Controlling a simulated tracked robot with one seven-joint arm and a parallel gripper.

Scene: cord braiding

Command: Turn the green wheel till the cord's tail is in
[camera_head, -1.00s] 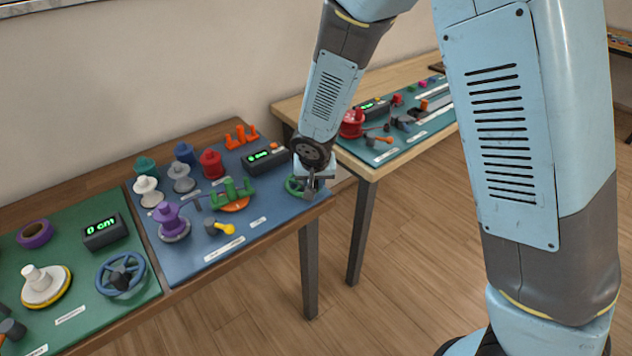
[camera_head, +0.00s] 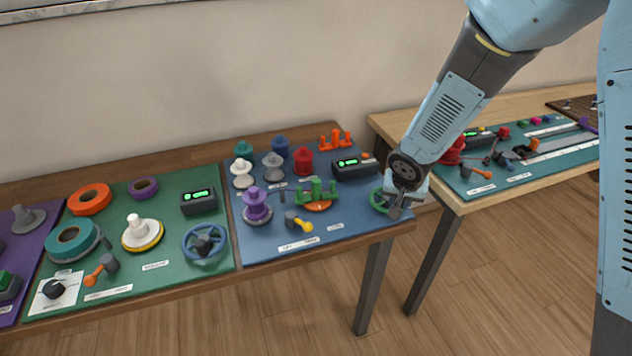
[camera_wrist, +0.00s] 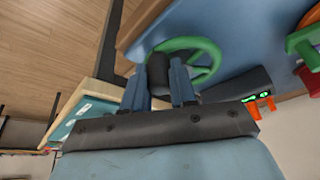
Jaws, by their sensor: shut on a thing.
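The green wheel (camera_head: 377,201) lies at the right end of the blue mat, near the table's front edge. In the wrist view its green rim (camera_wrist: 213,62) shows beyond my fingers. My gripper (camera_head: 398,207) is at the wheel's right side. In the wrist view my gripper (camera_wrist: 166,88) is shut on the wheel's dark handle (camera_wrist: 158,68), which sits between the two fingers. Part of the wheel is hidden behind my gripper in the head view. A green-pegged braider with an orange base (camera_head: 318,206) stands left of the wheel. I cannot make out the cord's tail.
A black counter with a green display (camera_head: 352,167) stands behind the wheel. Several coloured bobbins and a purple spool (camera_head: 257,207) stand further left on the blue mat. A blue wheel (camera_head: 203,243) is on the green mat. A second table (camera_head: 450,192) stands to the right, across a gap.

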